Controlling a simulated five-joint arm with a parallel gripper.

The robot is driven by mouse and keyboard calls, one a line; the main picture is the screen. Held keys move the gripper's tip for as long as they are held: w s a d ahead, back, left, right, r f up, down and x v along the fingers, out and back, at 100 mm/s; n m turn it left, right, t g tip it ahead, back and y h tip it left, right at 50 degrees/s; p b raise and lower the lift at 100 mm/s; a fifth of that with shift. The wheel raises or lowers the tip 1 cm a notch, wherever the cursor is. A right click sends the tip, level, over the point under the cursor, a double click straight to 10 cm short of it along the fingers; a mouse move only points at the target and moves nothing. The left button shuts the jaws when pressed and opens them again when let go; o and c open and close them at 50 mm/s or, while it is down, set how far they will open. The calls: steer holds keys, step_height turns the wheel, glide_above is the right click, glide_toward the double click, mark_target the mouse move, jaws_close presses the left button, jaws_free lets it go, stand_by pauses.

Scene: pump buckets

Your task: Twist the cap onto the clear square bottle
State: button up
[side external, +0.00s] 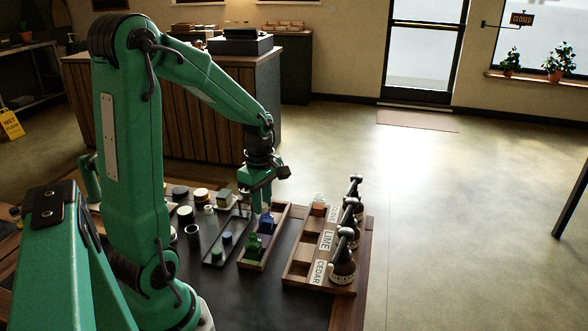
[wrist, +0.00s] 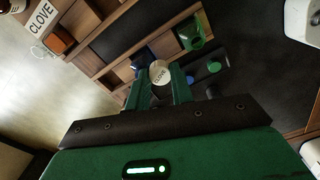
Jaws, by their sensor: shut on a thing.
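My gripper (side external: 258,200) points down over the far end of the narrow wooden tray (side external: 287,215).
A green bottle (side external: 253,243) and a blue bottle (side external: 266,222) stand in the narrow tray. The wooden rack (side external: 300,281) holds several brown pump bottles (side external: 342,268) with raised heads. Green and blue caps (side external: 216,252) sit on a dark tray. Jars stand behind to the left.

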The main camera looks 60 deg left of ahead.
glide_toward(319, 194)
steer(key=s+f, duration=0.2)
steer(key=shift+w+d+r, duration=0.1)
steer(key=shift+w+r, duration=0.05)
steer(key=shift+w, duration=0.85)
steer(key=shift+f, duration=0.2)
steer(key=shift+f, duration=1.65)
steer(key=shift+f, duration=1.25)
stand_by(1.6)
steer(key=o, duration=1)
steer(key=shift+c, duration=0.4)
